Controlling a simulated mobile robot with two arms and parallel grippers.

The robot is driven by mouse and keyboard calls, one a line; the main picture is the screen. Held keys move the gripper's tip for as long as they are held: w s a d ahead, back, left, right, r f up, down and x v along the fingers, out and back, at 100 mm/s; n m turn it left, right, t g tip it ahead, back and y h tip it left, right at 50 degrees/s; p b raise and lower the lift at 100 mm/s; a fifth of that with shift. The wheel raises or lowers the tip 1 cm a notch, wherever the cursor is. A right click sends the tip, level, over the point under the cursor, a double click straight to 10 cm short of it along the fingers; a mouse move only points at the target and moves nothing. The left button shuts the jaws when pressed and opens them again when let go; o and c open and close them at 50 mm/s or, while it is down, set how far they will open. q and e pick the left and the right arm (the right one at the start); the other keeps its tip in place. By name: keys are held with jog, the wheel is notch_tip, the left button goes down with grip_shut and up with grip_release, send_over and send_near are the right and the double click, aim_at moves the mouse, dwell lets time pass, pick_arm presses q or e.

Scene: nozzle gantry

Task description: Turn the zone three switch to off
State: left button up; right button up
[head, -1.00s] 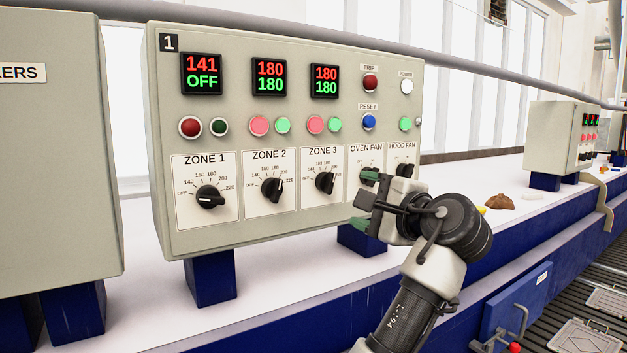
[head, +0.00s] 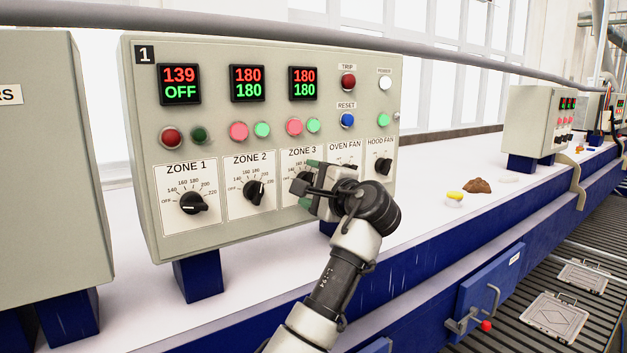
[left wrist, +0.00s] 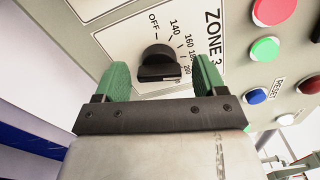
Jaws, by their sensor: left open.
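The zone three switch is a black knob (left wrist: 158,62) on a white dial plate marked OFF, 140, 160, 180 and 200 in the left wrist view. Its pointer mark is too small to read surely. My left gripper (left wrist: 161,75) is open, with one green fingertip on each side of the knob, and I cannot tell whether they touch it. In the head view my left gripper (head: 307,184) is in front of the zone 3 dial plate (head: 297,162) and partly hides the knob. The zone three display (head: 302,84) reads 180 over 180. My right gripper is not in view.
The zone 2 knob (head: 254,192) is left of my gripper and the hood fan knob (head: 382,166) is to its right. The oven fan knob is hidden by my gripper. A grey cabinet (head: 50,180) stands at the left. A blue reset button (head: 347,120) is above my gripper.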

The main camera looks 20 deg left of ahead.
pick_arm(q)
jog(key=shift+c, duration=0.5)
jog(key=shift+a+f, duration=0.1)
jog(key=c, duration=0.8)
jog(key=n+b, duration=0.1)
jog(key=b, duration=0.1)
jog(key=n+b, duration=0.1)
jog(key=n, duration=0.1)
jog(key=shift+f+n+b, duration=0.25)
jog(key=shift+n+b, duration=0.05)
jog(key=shift+b, duration=0.1)
jog(key=n+b, duration=0.3)
jog(key=n, duration=0.1)
jog(key=shift+n, duration=0.3)
jog(key=n+b, duration=0.2)
jog(key=n, duration=0.2)
jog(key=shift+r+n, duration=0.1)
jog(key=shift+n, duration=0.2)
jog(key=n+b, duration=0.1)
jog(key=n, duration=0.3)
jog(key=shift+n, duration=0.4)
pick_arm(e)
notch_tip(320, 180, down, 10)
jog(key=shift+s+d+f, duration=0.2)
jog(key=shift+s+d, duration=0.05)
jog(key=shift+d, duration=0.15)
pick_arm(q)
jog(key=shift+n+b, duration=0.3)
